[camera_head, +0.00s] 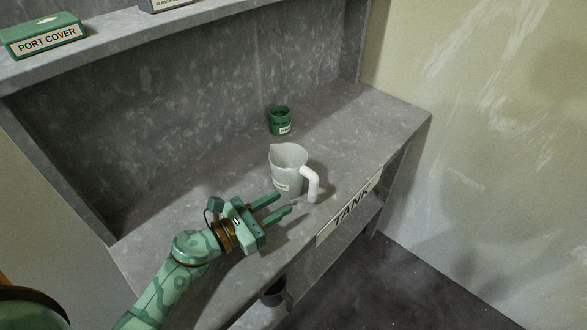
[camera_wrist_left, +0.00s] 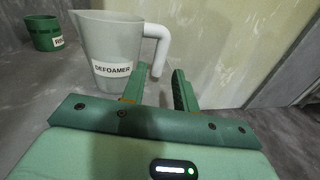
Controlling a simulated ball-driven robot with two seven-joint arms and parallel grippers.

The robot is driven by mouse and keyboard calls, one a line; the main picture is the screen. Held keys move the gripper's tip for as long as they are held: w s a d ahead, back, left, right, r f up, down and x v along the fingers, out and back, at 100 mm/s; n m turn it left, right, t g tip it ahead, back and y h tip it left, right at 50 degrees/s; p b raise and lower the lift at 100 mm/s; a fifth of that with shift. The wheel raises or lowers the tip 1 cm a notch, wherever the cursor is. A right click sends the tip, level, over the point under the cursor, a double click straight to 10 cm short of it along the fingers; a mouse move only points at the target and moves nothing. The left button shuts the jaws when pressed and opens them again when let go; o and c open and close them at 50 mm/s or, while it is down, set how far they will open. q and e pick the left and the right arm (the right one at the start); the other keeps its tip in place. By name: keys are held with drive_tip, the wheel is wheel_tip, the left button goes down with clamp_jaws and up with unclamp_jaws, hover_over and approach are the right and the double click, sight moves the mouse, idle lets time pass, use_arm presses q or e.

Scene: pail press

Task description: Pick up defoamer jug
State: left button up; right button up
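The defoamer jug (camera_head: 287,170) is pale grey-white with a spout and a white handle on its right side. It stands upright on the grey shelf, and its DEFOAMER label shows in the left wrist view, where the jug (camera_wrist_left: 110,45) is at the upper left. My left gripper (camera_head: 283,203) is open and empty, its two fingers apart and pointing toward the jug's lower handle side. In the left wrist view the fingers (camera_wrist_left: 160,84) are just below and beside the handle, with nothing seen between them. My right gripper is not in view.
A small green labelled cup (camera_head: 280,121) stands behind the jug on the shelf (camera_head: 150,225). A TANK sign (camera_head: 350,208) is on the shelf's front edge. A green PORT COVER box (camera_head: 45,38) sits on the upper shelf. A wall is at right.

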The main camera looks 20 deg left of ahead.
sight(310, 188)
use_arm(q)
drive_tip(key=x, duration=0.5)
drive_tip(key=shift+w+d, duration=0.1)
drive_tip(key=shift+w, duration=0.1)
drive_tip(key=x, duration=0.5)
drive_tip(key=shift+d, duration=0.25)
drive_tip(key=shift+s, duration=0.1)
clamp_jaws()
